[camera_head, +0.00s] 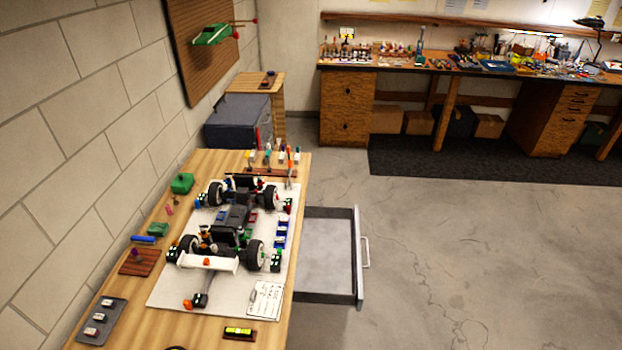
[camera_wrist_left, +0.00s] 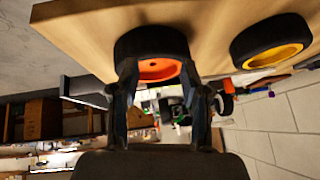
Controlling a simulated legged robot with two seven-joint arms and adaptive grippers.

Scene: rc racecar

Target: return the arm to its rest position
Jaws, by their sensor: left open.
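My left gripper (camera_wrist_left: 159,78) shows only in the left wrist view, its two fingers spread apart. An orange-rimmed wheel (camera_wrist_left: 155,42) with a black tyre is just beyond the fingertips, near the wooden table (camera_wrist_left: 215,28); I cannot tell whether the fingers touch it. A yellow-rimmed wheel (camera_wrist_left: 268,45) is to its right. No arm shows in the head view. There, the racecar (camera_head: 237,215) sits on a white mat (camera_head: 170,292) on the workbench (camera_head: 125,342). My right gripper is in neither view.
A grey drawer (camera_head: 328,255) stands open to the right of the workbench. A grey tray (camera_head: 101,320) with small parts and a yellow-green level (camera_head: 239,333) lie near the front. A brick wall (camera_head: 60,130) borders the left. The floor (camera_head: 450,250) is clear.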

